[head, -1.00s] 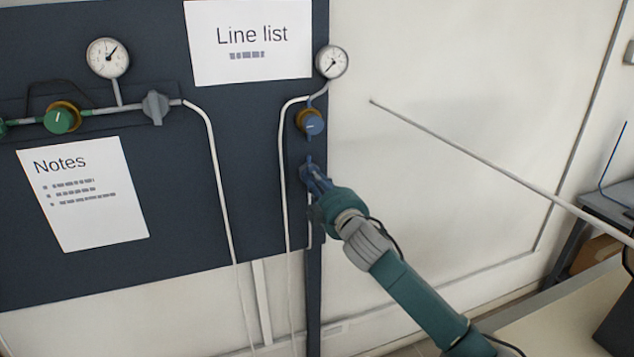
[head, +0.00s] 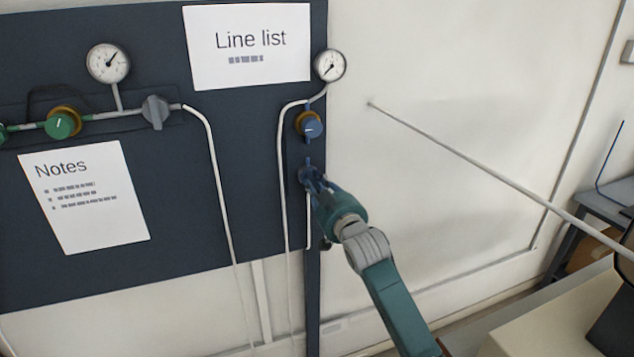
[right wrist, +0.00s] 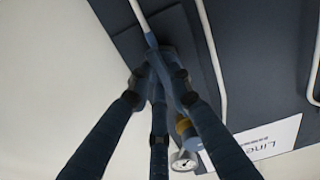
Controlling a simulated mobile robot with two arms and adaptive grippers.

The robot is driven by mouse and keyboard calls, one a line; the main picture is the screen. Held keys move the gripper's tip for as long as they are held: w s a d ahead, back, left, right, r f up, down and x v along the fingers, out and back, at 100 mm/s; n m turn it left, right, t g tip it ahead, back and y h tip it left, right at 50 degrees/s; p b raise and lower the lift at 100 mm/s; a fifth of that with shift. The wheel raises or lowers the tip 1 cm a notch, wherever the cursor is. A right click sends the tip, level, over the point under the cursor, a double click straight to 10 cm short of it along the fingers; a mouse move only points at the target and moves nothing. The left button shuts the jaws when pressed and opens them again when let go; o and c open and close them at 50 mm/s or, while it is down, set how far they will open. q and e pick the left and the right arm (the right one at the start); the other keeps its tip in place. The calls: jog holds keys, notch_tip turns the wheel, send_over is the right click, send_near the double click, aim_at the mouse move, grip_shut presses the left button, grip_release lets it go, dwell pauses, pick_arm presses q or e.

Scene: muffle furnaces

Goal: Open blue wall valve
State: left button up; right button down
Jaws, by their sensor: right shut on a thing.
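The blue wall valve (head: 303,173) is on the blue line at the right edge of the dark panel, below a blue knob with a brass ring (head: 311,125). My right gripper (head: 313,181) is shut on the valve, and its fingers cover most of the handle. In the right wrist view the fingers of this gripper (right wrist: 158,72) close together at the line, and the valve handle is mostly hidden between them. I cannot tell the handle's angle. My left gripper is not in view.
A round gauge (head: 330,65) sits above the blue knob. A green knob (head: 61,125), a grey valve (head: 156,111) and another gauge (head: 108,63) are to the left. White tubes (head: 283,185) run down the panel. A thin rod (head: 460,155) slants across the right side.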

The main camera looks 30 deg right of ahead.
jog(key=shift+f+m, duration=0.25)
jog(key=shift+m, duration=0.35)
jog(key=c, duration=1.6)
grip_release()
jog(key=shift+o, duration=0.2)
jog(key=shift+r, duration=0.1)
jog(key=v, duration=1.2)
